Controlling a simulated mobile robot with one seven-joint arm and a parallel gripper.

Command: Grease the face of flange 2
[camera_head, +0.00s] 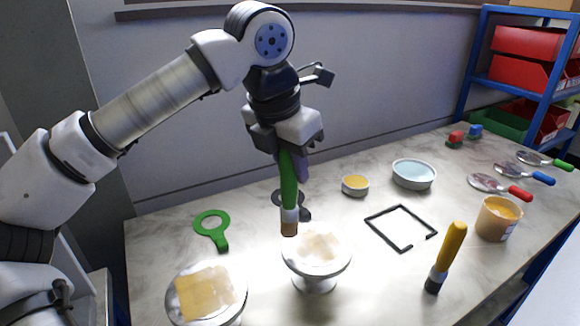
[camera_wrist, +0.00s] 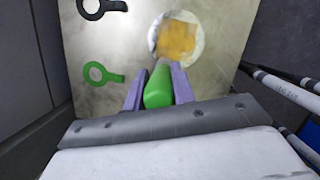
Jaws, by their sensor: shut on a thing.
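My gripper (camera_head: 289,150) is shut on the green handle of a brush (camera_head: 289,185), which hangs bristles down. The green handle also shows between the purple fingers in the wrist view (camera_wrist: 159,88). The brown bristle tip is over the far edge of the middle flange (camera_head: 315,277), whose pale face has a faint cream patch; I cannot tell if they touch. The left flange (camera_head: 237,283) has a large yellow-tan patch on its face. No number shows on either flange. A tub of orange-yellow grease (camera_head: 497,219) stands at the right.
A black square frame (camera_head: 401,228), a green ring tool (camera_head: 213,228), a small yellow-filled dish (camera_head: 355,185) and a pale blue bowl (camera_head: 413,174) lie around. Several coloured-handled round tools are at the right, near a blue shelf (camera_head: 484,60).

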